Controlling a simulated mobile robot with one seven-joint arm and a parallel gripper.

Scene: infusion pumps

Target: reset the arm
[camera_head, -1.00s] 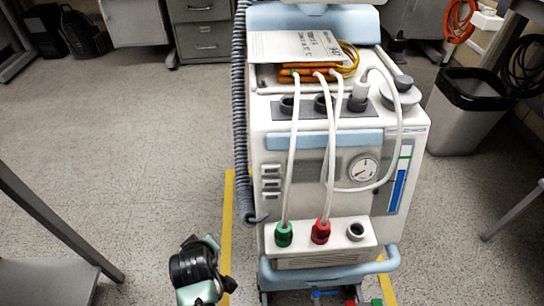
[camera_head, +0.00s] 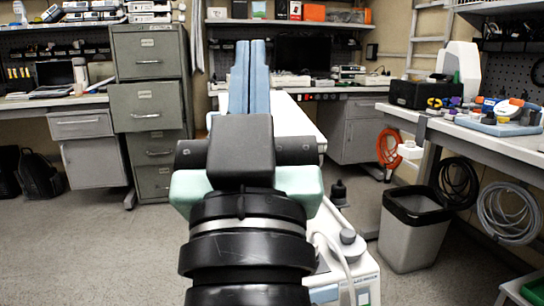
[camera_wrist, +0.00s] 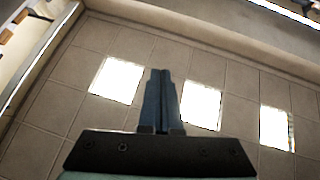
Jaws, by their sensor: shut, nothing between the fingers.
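My gripper (camera_head: 250,78) is raised in the middle of the head view, its two blue-grey fingers side by side and pointing up. In the wrist view my gripper (camera_wrist: 161,80) shows its fingers pressed together with nothing between them. Behind them in the wrist view is the tiled ceiling (camera_wrist: 60,110) with bright light panels (camera_wrist: 203,104). The pump machine (camera_head: 345,275) stands on the floor behind my arm at the lower right of the head view. Most of it is hidden by my arm.
A grey bin (camera_head: 412,235) stands to the right of the machine. A workbench (camera_head: 490,140) with tools runs along the right. A filing cabinet (camera_head: 150,110) stands at the back left. The floor (camera_head: 90,250) at the left is clear.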

